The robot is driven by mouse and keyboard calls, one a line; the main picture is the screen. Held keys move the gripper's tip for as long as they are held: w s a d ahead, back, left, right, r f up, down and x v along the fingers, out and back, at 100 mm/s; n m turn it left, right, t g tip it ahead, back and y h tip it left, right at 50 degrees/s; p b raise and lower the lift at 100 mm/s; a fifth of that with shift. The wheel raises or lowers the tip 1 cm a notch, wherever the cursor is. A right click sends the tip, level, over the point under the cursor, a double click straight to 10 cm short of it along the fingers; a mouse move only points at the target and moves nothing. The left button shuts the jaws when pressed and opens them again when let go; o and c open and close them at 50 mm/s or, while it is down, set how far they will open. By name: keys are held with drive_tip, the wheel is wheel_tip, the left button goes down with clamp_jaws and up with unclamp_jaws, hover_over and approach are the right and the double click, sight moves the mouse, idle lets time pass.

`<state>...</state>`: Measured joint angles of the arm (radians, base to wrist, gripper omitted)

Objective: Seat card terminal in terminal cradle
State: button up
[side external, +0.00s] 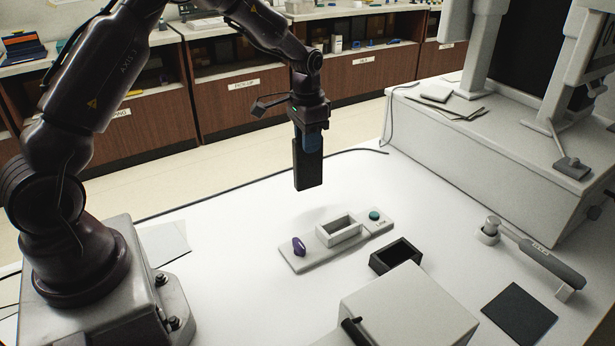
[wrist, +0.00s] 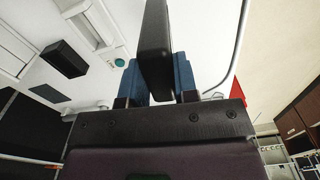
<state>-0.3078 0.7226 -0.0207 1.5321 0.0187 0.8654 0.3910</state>
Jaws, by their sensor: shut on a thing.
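My gripper (side external: 309,137) is shut on the card terminal (side external: 308,168), a black slab hanging upright below the blue fingers. In the wrist view the terminal (wrist: 155,40) stands between the two fingers. It is in the air above the white table, apart from everything below. Beneath it lies a white base plate (side external: 293,262) with a raised, open rectangular holder (side external: 338,231), a purple knob (side external: 298,246) and a teal button (side external: 375,215). A black open-topped box (side external: 395,255) stands just right of the plate. I cannot tell for certain which is the terminal cradle.
A large pale box (side external: 410,312) stands at the front. A handled tool (side external: 540,255) and a black mat (side external: 519,313) lie right. A grey raised counter (side external: 490,140) bounds the back right. A dark cable (side external: 260,178) runs along the far edge. The table's left middle is fairly clear.

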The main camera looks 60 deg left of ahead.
drive_tip(key=d+r+n, duration=0.1)
drive_tip(key=d+r, duration=0.3)
drive_tip(key=d, duration=0.9)
drive_tip(key=shift+r, duration=0.2)
drive_tip(key=shift+s+d+f, duration=0.1)
drive_tip(key=shift+f, duration=0.05)
drive_tip(key=shift+f, duration=2.3)
drive_tip(key=shift+f, duration=1.75)
